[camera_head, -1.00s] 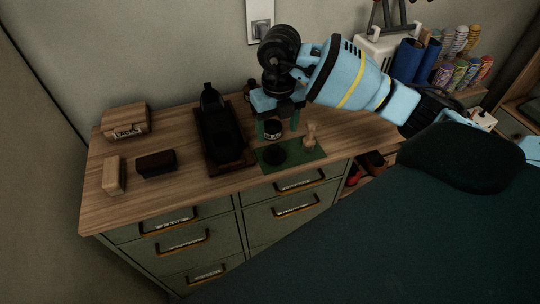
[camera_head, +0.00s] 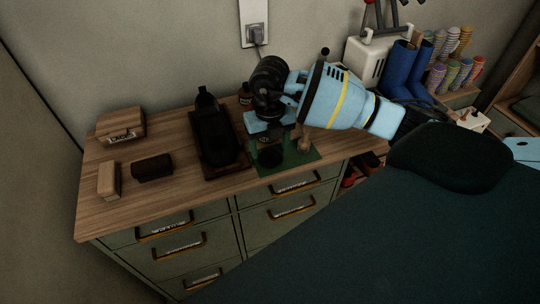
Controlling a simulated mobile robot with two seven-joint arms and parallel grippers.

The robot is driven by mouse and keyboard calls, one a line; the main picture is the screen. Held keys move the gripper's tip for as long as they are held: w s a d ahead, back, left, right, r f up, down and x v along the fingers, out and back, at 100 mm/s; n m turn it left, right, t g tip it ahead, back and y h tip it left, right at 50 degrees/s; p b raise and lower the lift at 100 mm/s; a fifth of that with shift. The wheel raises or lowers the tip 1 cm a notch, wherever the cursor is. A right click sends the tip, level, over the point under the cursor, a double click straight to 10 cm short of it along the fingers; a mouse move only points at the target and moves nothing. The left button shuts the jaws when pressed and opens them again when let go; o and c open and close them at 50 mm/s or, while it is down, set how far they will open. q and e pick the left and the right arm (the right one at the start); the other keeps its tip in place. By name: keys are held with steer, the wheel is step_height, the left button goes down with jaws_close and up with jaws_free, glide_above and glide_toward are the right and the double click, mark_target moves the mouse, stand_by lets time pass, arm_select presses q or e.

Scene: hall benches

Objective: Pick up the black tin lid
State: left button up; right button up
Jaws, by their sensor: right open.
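A dark round piece (camera_head: 269,158) that looks like the black tin lid lies on the green mat (camera_head: 306,157) near the front edge of the bench top. A small dark tin is just behind it, mostly hidden by my gripper. My right gripper (camera_head: 271,140) points down over the mat with its jaws open, close behind and above the round piece. Whether the fingers touch anything is too dark to tell. My left gripper is not in view.
A wooden-handled brush (camera_head: 304,143) stands right of the gripper. A black shoe on a dark stand (camera_head: 222,165) is to the left. A dark brush (camera_head: 152,167), a pale block (camera_head: 109,181) and a box (camera_head: 121,127) lie further left. Blue boots (camera_head: 398,68) stand at the back right.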

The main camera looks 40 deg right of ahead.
steer(key=shift+f, duration=1.2)
steer(key=c, duration=0.7)
steer(key=shift+c, duration=0.2)
steer(key=shift+r, duration=0.15)
steer(key=shift+r, duration=0.45)
steer(key=shift+s+a+r, duration=0.15)
steer(key=shift+s+r, duration=0.05)
steer(key=shift+r, duration=0.45)
steer(key=shift+s+a+r, duration=0.15)
steer(key=shift+r, duration=0.45)
steer(key=s+a+r, duration=0.1)
steer(key=s+a, duration=0.8)
steer(key=s, duration=0.2)
steer(key=shift+s+a+r, duration=0.2)
steer(key=shift+s+a, duration=0.05)
steer(key=shift+a, duration=0.1)
